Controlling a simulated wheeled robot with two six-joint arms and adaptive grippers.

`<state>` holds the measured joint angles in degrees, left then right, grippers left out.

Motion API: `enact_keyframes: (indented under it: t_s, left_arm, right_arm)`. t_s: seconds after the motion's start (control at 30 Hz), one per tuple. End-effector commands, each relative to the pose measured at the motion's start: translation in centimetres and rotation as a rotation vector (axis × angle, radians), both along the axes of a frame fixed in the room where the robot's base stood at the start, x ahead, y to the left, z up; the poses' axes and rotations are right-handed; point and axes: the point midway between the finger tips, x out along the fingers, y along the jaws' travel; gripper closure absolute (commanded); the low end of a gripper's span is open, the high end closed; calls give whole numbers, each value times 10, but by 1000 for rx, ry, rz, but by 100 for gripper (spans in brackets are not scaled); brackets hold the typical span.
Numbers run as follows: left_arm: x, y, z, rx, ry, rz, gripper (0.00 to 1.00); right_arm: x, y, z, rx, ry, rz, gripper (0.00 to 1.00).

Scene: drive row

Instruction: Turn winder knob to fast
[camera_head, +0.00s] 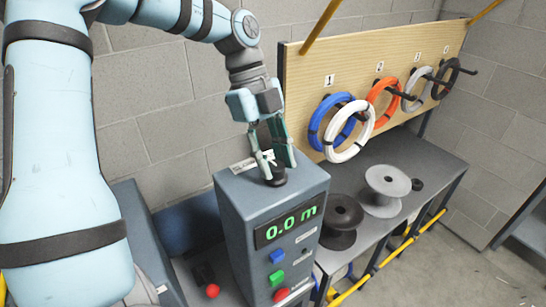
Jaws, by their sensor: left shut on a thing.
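The winder is a grey box (240,215) with a green "0.0 m" display (290,224) on its front. Its black knob (273,178) sits on the top face. My left gripper (275,168) comes down from above and is shut on the knob. The fingers partly hide the knob, and I cannot read its setting. A small label (243,165) lies behind the knob, too small to read. Blue (277,255), green (277,277) and red (281,294) buttons are on the front. My right gripper is not in view.
A wooden board (300,85) behind on the right holds coils on numbered pegs, including a white coil (348,131). A black spool (341,222) and a grey spool (383,190) stand on the bench. A red ball-topped lever (213,290) is at lower left.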

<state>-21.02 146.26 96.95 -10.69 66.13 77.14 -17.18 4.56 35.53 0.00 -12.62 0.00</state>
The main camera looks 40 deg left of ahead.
Motion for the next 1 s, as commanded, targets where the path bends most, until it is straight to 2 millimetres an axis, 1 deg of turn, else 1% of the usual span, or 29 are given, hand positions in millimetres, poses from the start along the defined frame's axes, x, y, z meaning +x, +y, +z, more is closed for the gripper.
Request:
enact_keyframes:
  t_s: [0.2, 0.53, 0.57, 0.6, 0.67, 0.7, 1.0]
  left_arm:
    - [1, 0, 0, -1, -2, -34, 98]
    - [0, 0, 0, -1, -1, -36, 98]
    - [0, 0, 0, -1, -1, -36, 68]
    - [0, 0, 0, -1, -1, -36, 62]
    - [0, 0, 0, -1, -1, -36, 52]
    - [0, 0, 0, -1, -1, -35, 51]
    - [0, 1, 2, -1, -1, -35, 51]
  right_arm:
    - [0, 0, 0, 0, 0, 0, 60]
    - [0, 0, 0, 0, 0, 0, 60]
    - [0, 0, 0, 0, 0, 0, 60]
    - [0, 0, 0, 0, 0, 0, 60]
    - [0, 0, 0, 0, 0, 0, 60]
    - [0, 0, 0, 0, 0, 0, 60]
    - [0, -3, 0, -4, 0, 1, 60]
